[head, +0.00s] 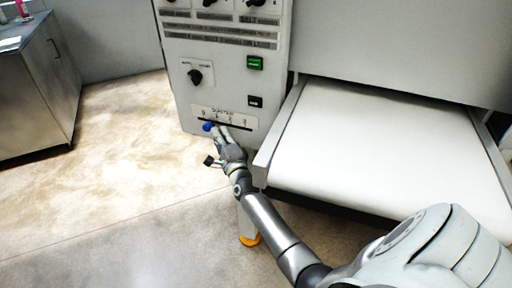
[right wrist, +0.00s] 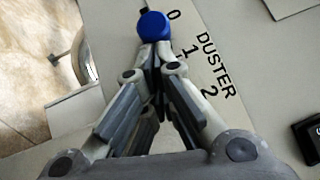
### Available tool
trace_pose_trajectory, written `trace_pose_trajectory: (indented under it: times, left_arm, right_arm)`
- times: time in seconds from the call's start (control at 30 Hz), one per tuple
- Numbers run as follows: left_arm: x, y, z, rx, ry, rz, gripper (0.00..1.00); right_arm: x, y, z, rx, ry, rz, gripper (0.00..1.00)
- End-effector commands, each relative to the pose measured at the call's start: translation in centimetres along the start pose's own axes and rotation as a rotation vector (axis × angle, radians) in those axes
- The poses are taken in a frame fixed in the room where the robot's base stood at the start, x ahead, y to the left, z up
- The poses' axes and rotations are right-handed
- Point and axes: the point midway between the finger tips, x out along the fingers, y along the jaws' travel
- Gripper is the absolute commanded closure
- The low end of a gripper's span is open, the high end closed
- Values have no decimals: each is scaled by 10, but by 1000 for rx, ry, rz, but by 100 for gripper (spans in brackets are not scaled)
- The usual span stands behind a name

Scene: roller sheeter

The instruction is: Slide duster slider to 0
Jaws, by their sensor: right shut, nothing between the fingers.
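The duster slider has a round blue knob (head: 207,127) at the left end of a dark slot (head: 228,124) on the white control panel. In the right wrist view the blue knob (right wrist: 154,25) sits beside the printed 0, with 1 and 2 further along the scale. My right gripper (head: 217,131) is shut and empty. Its fingertips lie right against the knob, on the side of the higher numbers; the right wrist view also shows the fingertips (right wrist: 155,50) at the knob's lower edge. They partly hide the slot. My left gripper is not in view.
Above the slider are a black rotary knob (head: 195,76), a green button (head: 254,63) and a black button (head: 255,101). The white sheeter bed (head: 380,140) is to the right of the panel. A metal cabinet (head: 35,90) stands at far left. The floor between is clear.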

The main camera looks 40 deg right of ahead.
Motion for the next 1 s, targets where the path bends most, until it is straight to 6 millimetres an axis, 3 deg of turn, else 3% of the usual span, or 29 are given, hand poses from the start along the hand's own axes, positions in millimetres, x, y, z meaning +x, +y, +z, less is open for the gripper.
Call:
trace_pose_trajectory:
  times: [0.23, 0.67, 0.87, 1.0]
  left_arm:
    - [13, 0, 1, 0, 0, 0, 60]
    - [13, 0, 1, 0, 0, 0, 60]
    - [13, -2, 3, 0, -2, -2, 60]
    - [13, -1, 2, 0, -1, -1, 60]
  right_arm:
    - [21, 8, 22, 1, 0, 0, 100]
    - [25, 6, 26, 0, -2, -2, 100]
    - [18, 7, 26, 2, -3, -2, 100]
    - [-2, 8, 25, 2, 0, 0, 100]
